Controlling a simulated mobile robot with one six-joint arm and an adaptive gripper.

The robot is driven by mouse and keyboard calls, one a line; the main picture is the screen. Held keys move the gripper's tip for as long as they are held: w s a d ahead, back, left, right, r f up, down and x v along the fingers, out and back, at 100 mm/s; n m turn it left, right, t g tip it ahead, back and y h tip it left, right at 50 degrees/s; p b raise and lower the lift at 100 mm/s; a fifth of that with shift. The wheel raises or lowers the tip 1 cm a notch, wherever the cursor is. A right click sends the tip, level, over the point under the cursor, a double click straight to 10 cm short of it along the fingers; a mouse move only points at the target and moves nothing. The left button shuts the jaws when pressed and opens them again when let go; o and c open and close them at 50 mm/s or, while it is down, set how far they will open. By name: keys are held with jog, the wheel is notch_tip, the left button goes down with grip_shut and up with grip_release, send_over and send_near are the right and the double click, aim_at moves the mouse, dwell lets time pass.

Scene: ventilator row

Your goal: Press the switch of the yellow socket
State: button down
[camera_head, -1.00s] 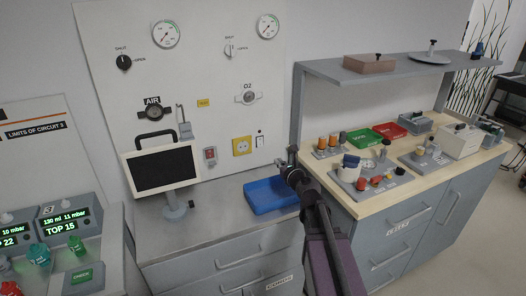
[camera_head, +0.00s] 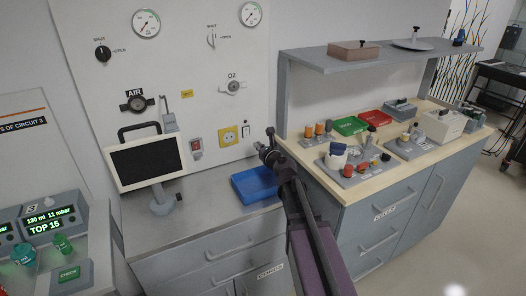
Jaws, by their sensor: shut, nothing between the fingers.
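The yellow socket (camera_head: 228,137) is on the white wall panel, above the counter. A small pale rocker switch (camera_head: 246,131) is just right of it on the panel. A red switch (camera_head: 196,144) in a grey frame is to its left. My gripper (camera_head: 262,146) is shut and empty. In the picture it is to the right of and slightly below the socket and switch, in front of the panel above the blue tray. It appears apart from the panel, though the exact gap cannot be told.
A blue tray (camera_head: 252,185) lies on the grey counter below my gripper. A monitor (camera_head: 146,162) on a stand is to the left. The wooden worktop (camera_head: 352,196) with a shelf (camera_head: 370,58) above it is to the right.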

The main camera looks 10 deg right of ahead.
aim_at(247, 136)
jog(key=b+x, duration=0.1)
jog(key=x, duration=0.7)
jog(key=shift+w, duration=0.15)
jog(key=shift+w+f, duration=0.1)
jog(key=shift+w, duration=0.2)
jog(key=shift+s, duration=0.15)
jog(key=f+v, duration=0.1)
jog(key=v, duration=0.3)
jog(key=f+b+v, duration=0.1)
jog(key=v, duration=0.4)
jog(key=f+v, duration=0.1)
jog(key=v, duration=0.3)
jog(key=shift+s+f+b, duration=0.15)
jog(key=shift+s+b, duration=0.2)
jog(key=shift+s, duration=0.15)
jog(key=shift+d, duration=0.1)
